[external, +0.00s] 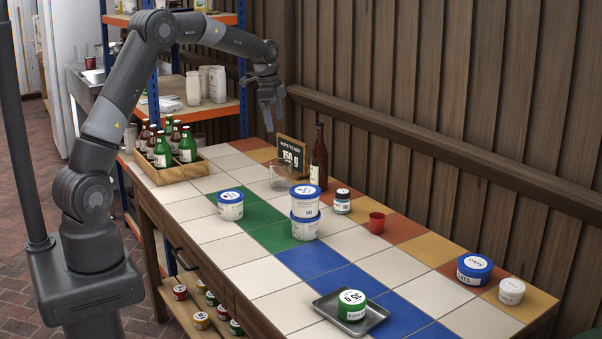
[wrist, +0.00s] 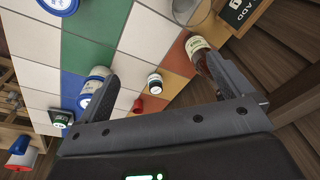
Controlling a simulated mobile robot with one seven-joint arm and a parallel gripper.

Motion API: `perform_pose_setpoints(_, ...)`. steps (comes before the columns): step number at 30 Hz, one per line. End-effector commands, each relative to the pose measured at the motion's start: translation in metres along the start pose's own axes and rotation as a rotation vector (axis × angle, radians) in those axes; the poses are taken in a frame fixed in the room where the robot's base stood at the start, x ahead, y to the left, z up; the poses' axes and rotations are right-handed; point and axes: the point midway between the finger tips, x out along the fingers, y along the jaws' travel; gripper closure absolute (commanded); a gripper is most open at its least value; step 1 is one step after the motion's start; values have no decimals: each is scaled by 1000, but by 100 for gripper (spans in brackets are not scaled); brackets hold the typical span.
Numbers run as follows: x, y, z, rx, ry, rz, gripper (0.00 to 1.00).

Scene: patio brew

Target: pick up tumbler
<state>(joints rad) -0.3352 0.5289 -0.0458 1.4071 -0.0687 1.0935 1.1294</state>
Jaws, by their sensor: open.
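The tumbler looks to be a clear glass (external: 280,178) standing upright on the tiled table, left of the small dark sign. In the wrist view a clear round glass (wrist: 189,11) is partly cut off at the top edge. My gripper (external: 271,120) is open and empty, pointing down, above and a little left of the glass in the external view and apart from it. Its two spread fingers (wrist: 166,82) show in the wrist view, with the glass beyond them.
A sign (external: 291,155) and brown bottle (external: 319,158) stand beside the glass. Stacked tubs (external: 305,215), a single tub (external: 230,206), a jar (external: 342,202) and a red cup (external: 377,223) stand nearby. A bottle crate (external: 170,174) is left. Plank wall (external: 440,110) lies behind.

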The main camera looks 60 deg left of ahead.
Motion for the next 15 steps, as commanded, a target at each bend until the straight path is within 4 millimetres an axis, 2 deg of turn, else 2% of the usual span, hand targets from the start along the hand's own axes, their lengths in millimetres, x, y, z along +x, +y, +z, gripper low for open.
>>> perform_pose_setpoints(1,19,-15,4,21,-4,16,4)
perform_pose_setpoints(7,74,-55,18,115,-4,61,4)
perform_pose_setpoints(11,96,-69,25,154,-2,78,4)
perform_pose_setpoints(15,107,-74,28,172,0,85,4)
